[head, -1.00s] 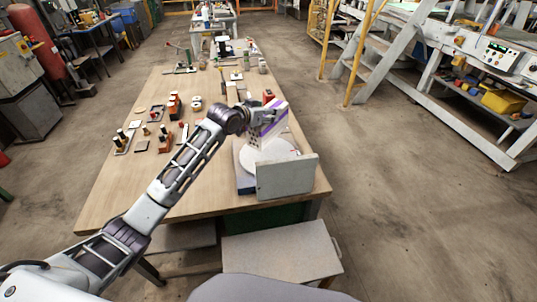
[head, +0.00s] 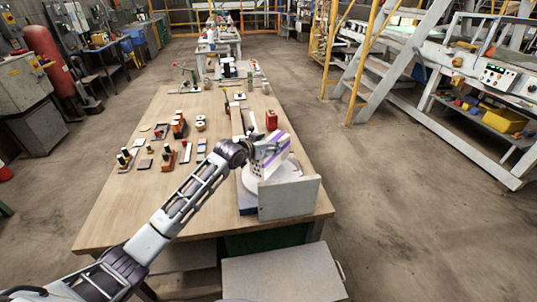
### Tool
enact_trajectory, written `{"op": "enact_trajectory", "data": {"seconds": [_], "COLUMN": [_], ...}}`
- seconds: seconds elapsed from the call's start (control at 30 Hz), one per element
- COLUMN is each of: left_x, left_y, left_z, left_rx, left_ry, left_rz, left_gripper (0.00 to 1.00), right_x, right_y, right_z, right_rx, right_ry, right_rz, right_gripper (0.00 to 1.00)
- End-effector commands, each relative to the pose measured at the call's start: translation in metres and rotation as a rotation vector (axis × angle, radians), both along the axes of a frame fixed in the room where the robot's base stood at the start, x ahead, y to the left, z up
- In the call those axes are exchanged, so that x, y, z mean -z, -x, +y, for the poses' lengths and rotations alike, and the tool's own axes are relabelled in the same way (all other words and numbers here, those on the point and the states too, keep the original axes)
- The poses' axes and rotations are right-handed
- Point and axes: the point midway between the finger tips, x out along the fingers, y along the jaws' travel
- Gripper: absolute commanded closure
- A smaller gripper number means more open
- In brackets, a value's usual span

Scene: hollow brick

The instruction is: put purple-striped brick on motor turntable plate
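The purple-striped brick (head: 271,160) is white with a purple stripe and small holes in its near end. It is tilted, over the round white turntable plate (head: 250,180) near the table's right front corner. My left gripper (head: 262,150) is at the brick's upper left side and appears shut on it. The fingertips are partly hidden. I cannot tell whether the brick's underside touches the plate. A grey upright panel (head: 289,198) stands in front of the plate and hides part of it. My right gripper is not in view.
The wooden table (head: 130,205) has free room at its front left. Several small parts and tools (head: 180,125) lie toward the back left. A red can (head: 271,120) stands behind the brick. A grey box (head: 283,275) is on the floor in front of the table.

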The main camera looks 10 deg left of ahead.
Motion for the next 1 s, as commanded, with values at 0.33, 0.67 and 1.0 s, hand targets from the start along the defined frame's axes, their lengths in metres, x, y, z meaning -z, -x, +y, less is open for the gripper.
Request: {"op": "enact_trajectory", "data": {"seconds": [0.33,0.67,1.0], "left_x": [0.004,0.038,0.046], "left_y": [-0.001,-0.001,-0.001], "left_z": [0.0,0.0,0.0], "left_rx": [0.0,0.0,0.0], "left_ry": [0.002,0.002,0.002], "left_rz": [-0.005,-0.005,-0.007], "left_gripper": [1.0,1.0,1.0], "right_x": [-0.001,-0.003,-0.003], "right_y": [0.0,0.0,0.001], "right_z": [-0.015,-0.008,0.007], "right_rx": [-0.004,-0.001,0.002], "right_ry": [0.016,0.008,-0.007], "right_rz": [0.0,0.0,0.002], "right_gripper": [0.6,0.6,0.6]}}
